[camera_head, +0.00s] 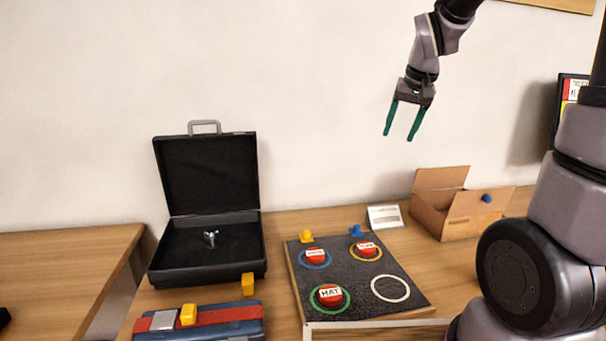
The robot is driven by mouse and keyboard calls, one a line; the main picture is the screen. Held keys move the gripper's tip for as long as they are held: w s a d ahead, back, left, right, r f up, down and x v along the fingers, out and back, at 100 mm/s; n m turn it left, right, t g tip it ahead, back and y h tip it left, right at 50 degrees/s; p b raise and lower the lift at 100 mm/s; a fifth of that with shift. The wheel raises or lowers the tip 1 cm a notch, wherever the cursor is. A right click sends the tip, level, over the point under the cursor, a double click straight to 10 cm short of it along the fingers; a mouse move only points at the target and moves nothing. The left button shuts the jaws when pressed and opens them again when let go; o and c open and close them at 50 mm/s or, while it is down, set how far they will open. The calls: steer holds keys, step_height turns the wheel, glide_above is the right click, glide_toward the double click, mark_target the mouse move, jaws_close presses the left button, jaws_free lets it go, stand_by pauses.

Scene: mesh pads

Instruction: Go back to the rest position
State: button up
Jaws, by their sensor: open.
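My gripper (402,134) hangs in the air in the upper right of the head view, in front of the white wall. Its two green fingers point down and stand apart, with nothing between them. It is well above the table and touches nothing. Below it lies a dark board (345,278) with coloured rings. Red labelled buttons sit in the blue ring (315,257), the orange ring (366,250) and the green ring (330,296). The white ring (390,289) is empty.
An open black case (207,245) holds a small metal piece (210,238). A red and blue case (225,322) lies in front. An open cardboard box (460,211) and a white card (384,217) stand behind the board. My arm covers the right side.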

steer(key=s+r+t, duration=0.1)
steer(key=s+r, duration=0.2)
steer(key=s, duration=0.6)
steer(key=s+r+m+t+y, duration=0.1)
steer(key=s+r, duration=0.2)
steer(key=s, duration=0.6)
steer(key=shift+s+d+r+t, duration=0.3)
steer(key=shift+s+d+r, duration=0.1)
steer(key=shift+d, duration=0.05)
